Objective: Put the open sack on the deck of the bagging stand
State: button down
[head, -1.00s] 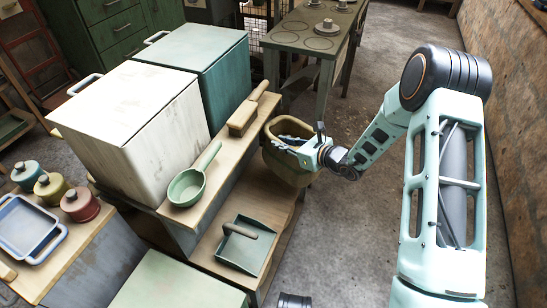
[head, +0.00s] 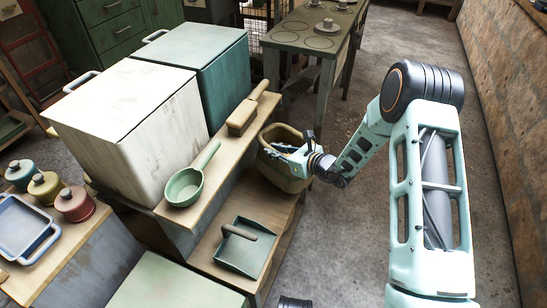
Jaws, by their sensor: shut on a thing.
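The open sack (head: 288,178) is tan-brown with a wide mouth facing up and looks upright. It is at the far end of the lower wooden deck (head: 205,248) of the stepped stand, which I take for the bagging stand. My gripper (head: 298,160) is shut on the sack's right rim, with my arm reaching in from the right. The sack hides the deck's far end. I cannot tell whether its base touches the deck or hangs just above it.
A green hand scoop (head: 246,247) lies on the near part of the deck. A green ladle (head: 186,186) and a wooden-handled brush (head: 245,116) lie on the upper shelf. White (head: 130,125) and green bins stand behind. Floor to the right is clear.

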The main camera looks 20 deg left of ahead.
jog(key=shift+w+a+f+b, duration=0.15)
jog(key=shift+f+b, duration=0.1)
jog(key=shift+f, duration=0.35)
jog(key=shift+s+a+f+b, duration=0.1)
jog(key=shift+f+b, duration=0.1)
jog(key=shift+f, duration=0.45)
jog(key=c, duration=1.8)
grip_release()
jog(key=shift+c, duration=0.2)
